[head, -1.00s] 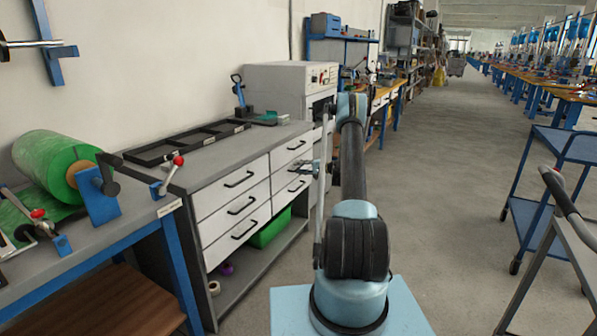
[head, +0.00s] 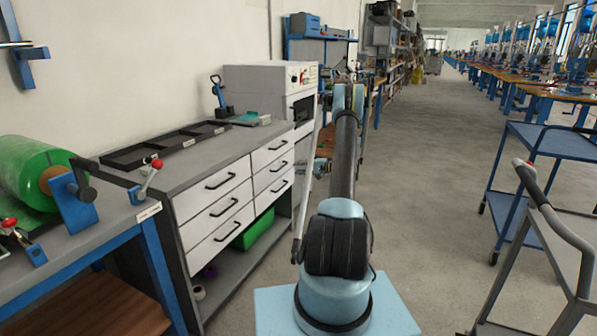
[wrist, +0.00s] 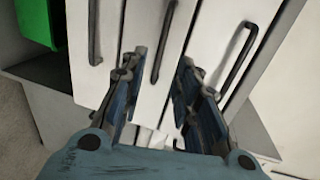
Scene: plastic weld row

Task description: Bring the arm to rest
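My arm (head: 343,160) stands up from my light-blue base (head: 270,310) and bends at the elbow, in the middle of the head view. My gripper (wrist: 159,72) shows in the wrist view with its two dark-blue fingers apart and nothing between them. It points toward the white drawer fronts (wrist: 213,30) of the cabinet, whose dark handles lie behind the fingers. I cannot tell the gap to the drawers. In the head view my gripper is hard to make out near the arm.
The drawer cabinet (head: 211,200) stands left of my arm, with a green bin (head: 253,230) on its lower shelf. A bench with a green film roll (head: 28,172) is at the left. Blue trolleys (head: 553,143) stand at the right. The aisle floor (head: 425,150) between is clear.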

